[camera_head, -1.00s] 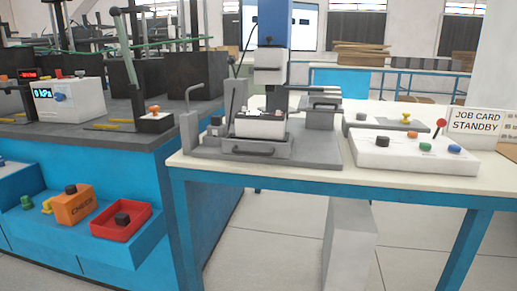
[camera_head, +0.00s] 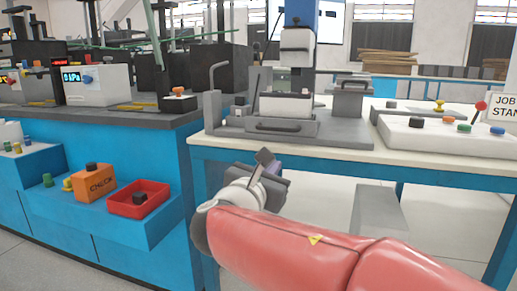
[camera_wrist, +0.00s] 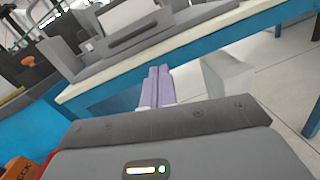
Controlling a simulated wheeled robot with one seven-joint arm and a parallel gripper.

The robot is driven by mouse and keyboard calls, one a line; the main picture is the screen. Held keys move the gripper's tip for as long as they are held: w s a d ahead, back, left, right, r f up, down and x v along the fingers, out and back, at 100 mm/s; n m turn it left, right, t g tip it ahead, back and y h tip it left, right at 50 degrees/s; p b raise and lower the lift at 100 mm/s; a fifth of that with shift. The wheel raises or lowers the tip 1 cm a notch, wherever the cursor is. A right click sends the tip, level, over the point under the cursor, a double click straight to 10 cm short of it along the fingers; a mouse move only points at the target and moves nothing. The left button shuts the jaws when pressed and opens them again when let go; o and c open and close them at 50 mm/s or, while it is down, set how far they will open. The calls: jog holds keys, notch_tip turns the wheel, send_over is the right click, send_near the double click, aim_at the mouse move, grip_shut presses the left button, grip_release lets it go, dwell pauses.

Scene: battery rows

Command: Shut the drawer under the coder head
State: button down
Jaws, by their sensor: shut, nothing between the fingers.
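The coder head (camera_head: 296,48) is a white block on a blue column above a grey base on the white-topped table. Under it, the grey drawer (camera_head: 262,134) stands forward of the head, with a dark bar handle (camera_head: 278,127) on its front and a white block (camera_head: 284,105) showing above it. The handle also shows at the upper left in the wrist view (camera_wrist: 130,34). My gripper (camera_head: 270,165) is in front of the table's near edge, apart from the drawer. Its two pale purple fingers (camera_wrist: 157,88) are together and empty, pointing toward the table edge.
A grey upright post with a bent top (camera_head: 213,95) stands left of the drawer. A white button panel (camera_head: 440,136) and red-knobbed lever (camera_head: 480,107) are on the right. A blue bench with a red tray (camera_head: 139,199) and orange box (camera_head: 87,183) is on the left.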

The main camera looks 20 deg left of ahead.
jog(key=s+a+n+t+y, duration=0.1)
jog(key=a+n+t+y, duration=0.15)
jog(key=a, duration=0.35)
jog(key=n, duration=0.1)
send_near(263, 144)
jog(key=shift+g, duration=0.35)
jog(key=w+r, duration=0.2)
jog(key=r, duration=0.1)
jog(key=w+r, duration=0.3)
jog(key=shift+w+a+r, duration=0.1)
jog(key=shift+w+r, duration=0.1)
jog(key=shift+w, duration=0.05)
jog(key=w+p, duration=0.2)
jog(key=w, duration=0.2)
jog(key=shift+r, duration=0.1)
jog(key=shift+w, duration=0.25)
jog(key=shift+s, duration=0.1)
